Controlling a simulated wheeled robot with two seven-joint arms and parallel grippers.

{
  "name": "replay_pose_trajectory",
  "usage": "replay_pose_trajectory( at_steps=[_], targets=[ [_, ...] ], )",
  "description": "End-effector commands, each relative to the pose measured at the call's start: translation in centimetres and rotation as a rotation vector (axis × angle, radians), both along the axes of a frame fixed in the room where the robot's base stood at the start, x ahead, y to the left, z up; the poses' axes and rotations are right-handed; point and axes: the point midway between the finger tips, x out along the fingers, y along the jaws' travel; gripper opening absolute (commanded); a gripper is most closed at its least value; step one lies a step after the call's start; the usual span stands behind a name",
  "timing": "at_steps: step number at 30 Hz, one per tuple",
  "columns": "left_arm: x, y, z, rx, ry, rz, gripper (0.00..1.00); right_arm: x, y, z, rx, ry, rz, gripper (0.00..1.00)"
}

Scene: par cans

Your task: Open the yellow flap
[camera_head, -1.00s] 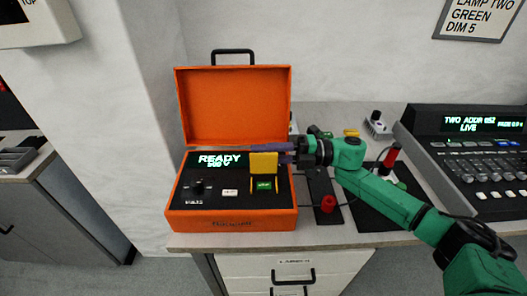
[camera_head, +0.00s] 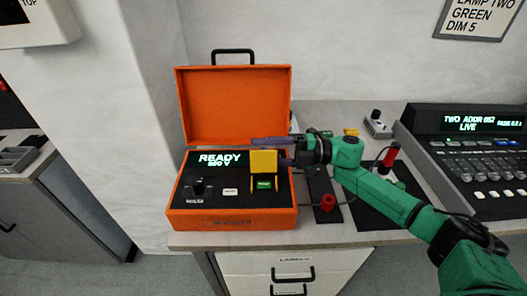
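The yellow flap (camera_head: 263,162) stands upright on the dark panel of an open orange case (camera_head: 232,222). A green button or label (camera_head: 264,184) shows uncovered just in front of and below the flap. My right gripper (camera_head: 272,150) reaches in from the right, with its purple fingers beside and behind the flap. One finger passes behind the flap's top edge. Whether the fingers touch the flap, and how far apart they are, I cannot tell. My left gripper is out of view.
The case's lid (camera_head: 235,105) stands open behind the panel. Its screen (camera_head: 221,160) reads READY. A red connector (camera_head: 327,202) and cable lie right of the case. A lighting console (camera_head: 480,150) stands at the far right. A drawer unit is below the counter.

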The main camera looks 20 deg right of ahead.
Motion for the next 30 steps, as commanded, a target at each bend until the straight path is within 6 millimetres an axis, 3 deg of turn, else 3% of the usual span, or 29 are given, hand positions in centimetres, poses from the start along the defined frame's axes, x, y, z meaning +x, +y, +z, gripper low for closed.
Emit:
replay_pose_trajectory(
  at_steps=[8, 19, 30],
  targets=[
    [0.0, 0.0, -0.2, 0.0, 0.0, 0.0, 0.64, -0.1, -0.4, -0.1, -0.001, 0.0, -0.001, 0.59],
    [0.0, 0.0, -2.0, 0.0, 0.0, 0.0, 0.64, -1.7, -6.8, -0.3, -0.002, 0.001, -0.002, 0.59],
    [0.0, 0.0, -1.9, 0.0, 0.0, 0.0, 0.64, -1.9, -7.3, 0.0, 0.0, 0.0, 0.001, 0.59]
  ],
)
